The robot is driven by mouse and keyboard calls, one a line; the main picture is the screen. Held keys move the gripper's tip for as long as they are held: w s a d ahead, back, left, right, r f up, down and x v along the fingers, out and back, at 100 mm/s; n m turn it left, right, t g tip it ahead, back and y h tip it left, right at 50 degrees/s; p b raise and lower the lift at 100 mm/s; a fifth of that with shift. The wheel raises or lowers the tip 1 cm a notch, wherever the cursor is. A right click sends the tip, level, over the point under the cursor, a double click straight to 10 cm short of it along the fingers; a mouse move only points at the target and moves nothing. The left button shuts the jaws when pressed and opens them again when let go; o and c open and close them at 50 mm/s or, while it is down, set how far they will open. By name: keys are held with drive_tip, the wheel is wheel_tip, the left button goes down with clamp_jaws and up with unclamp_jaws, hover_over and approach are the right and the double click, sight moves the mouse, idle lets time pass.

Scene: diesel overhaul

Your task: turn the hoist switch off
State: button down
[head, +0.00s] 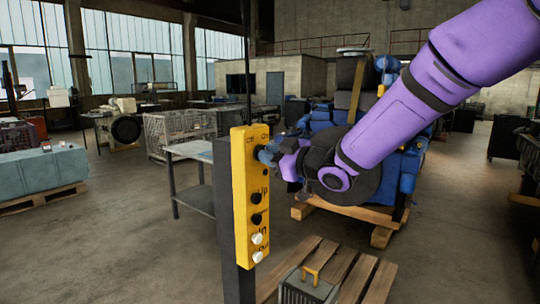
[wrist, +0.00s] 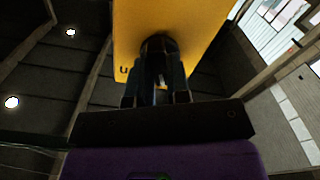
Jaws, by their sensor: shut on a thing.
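The hoist control is a tall yellow box (head: 243,205) on a dark post (head: 222,220), with white-topped and black buttons down its face. In the head view my gripper (head: 266,154) comes from the right and is at the upper part of the face, near the printed labels. I cannot read the knob's setting.
A large blue engine (head: 385,160) on wooden supports stands behind my arm. Open floor lies at left.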

drive_tip(key=shift+f+n, duration=0.1)
drive_tip(key=shift+n, duration=1.7)
drive_tip(key=c, duration=1.1)
unclamp_jaws()
drive_tip(key=v, duration=1)
drive_tip(key=shift+s+d, duration=0.3)
